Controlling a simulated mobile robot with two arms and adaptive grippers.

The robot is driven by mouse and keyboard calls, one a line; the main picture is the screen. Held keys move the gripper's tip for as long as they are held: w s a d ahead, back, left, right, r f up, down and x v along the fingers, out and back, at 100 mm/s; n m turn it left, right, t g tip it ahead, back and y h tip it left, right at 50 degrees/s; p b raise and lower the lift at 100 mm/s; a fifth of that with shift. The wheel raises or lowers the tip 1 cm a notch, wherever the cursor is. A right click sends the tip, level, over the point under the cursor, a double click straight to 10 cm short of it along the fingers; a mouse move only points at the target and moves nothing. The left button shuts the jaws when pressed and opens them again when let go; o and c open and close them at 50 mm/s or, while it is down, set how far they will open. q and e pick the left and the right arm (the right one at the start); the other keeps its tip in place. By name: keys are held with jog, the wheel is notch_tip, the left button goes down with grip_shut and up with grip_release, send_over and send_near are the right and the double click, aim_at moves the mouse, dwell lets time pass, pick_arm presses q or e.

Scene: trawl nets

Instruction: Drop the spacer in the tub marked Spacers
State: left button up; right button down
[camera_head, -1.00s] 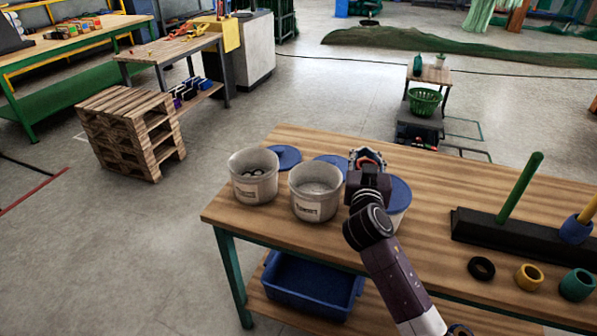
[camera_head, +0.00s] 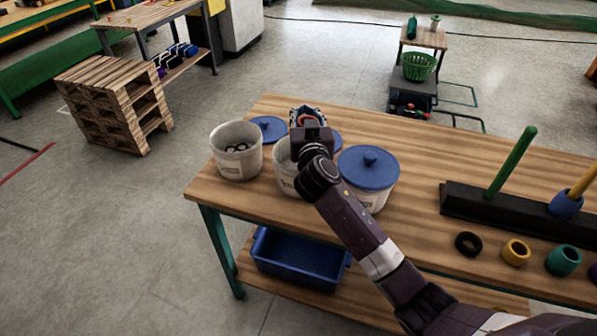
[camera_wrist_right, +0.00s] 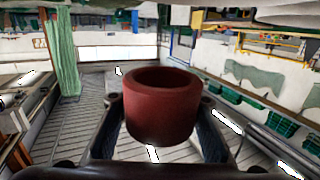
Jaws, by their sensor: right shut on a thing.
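My right gripper (camera_head: 307,116) is shut on a red ring-shaped spacer (camera_wrist_right: 160,108), which shows clearly between the fingers in the right wrist view. In the head view the gripper is in front of or above the middle tub (camera_head: 284,180), and hides much of it. An open pale tub (camera_head: 228,168) at the left holds dark rings. The right tub (camera_head: 378,201) has a blue lid (camera_head: 368,172) on it. The tub labels are too small or covered to read. My left gripper is not in view.
Loose blue lids (camera_head: 268,128) lie behind the tubs on the wooden table (camera_head: 420,160). A dark peg stand (camera_head: 470,205) with a green post (camera_head: 512,160) is at the right. A black ring (camera_head: 468,244), a yellow ring (camera_head: 516,252) and a teal ring (camera_head: 563,260) lie in front of it.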

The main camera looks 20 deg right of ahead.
jog(key=shift+f+b, duration=0.35)
jog(key=shift+f, duration=0.45)
jog(key=c, duration=1.3)
grip_release()
jog(key=v, duration=1.2)
